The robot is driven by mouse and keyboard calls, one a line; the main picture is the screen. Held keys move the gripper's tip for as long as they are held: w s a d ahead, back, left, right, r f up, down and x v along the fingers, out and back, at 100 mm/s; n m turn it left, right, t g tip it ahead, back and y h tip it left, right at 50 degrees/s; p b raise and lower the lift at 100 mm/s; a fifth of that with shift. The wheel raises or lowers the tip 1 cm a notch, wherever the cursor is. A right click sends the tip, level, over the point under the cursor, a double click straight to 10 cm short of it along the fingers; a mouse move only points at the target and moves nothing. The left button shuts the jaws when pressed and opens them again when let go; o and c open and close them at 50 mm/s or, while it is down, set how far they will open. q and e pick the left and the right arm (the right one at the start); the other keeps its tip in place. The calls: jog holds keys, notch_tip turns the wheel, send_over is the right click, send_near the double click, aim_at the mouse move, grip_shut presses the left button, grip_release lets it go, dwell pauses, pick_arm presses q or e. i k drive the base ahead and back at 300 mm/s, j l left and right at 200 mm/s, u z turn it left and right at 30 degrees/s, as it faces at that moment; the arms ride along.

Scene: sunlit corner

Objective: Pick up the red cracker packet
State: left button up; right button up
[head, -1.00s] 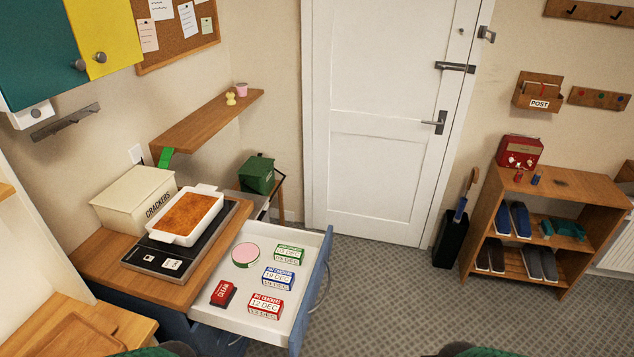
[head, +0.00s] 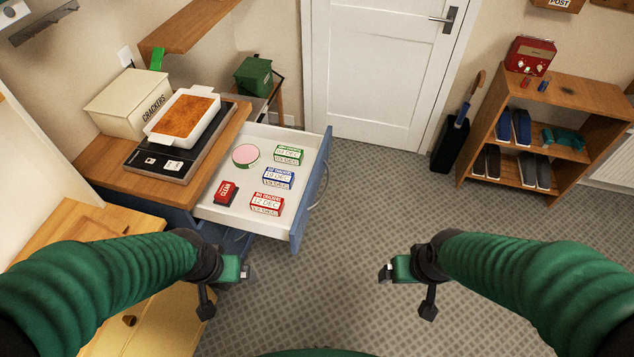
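The red cracker packet (head: 267,204), labelled 12 DEC, lies in the open drawer (head: 299,215) near its front right corner. A blue packet (head: 278,178) and a green packet (head: 289,155) lie behind it in a row. My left gripper (head: 247,273) is in front of the drawer, below the red packet in the picture, and touches nothing I can see. My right gripper (head: 384,273) is over open floor, to the right of the drawer. Both grippers are small and seen from behind; their finger gaps do not show clearly.
A red box (head: 226,192) and a round pink-topped tin (head: 245,155) share the drawer. A shoe rack (head: 580,100) stands right. The carpet between is clear.

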aim_at(260, 202)
jog(key=i+j+u, duration=0.3)
jog(key=i, duration=0.15)
jog(key=i+j+u, duration=0.2)
jog(key=i+u, duration=0.15)
jog(key=i, duration=0.1)
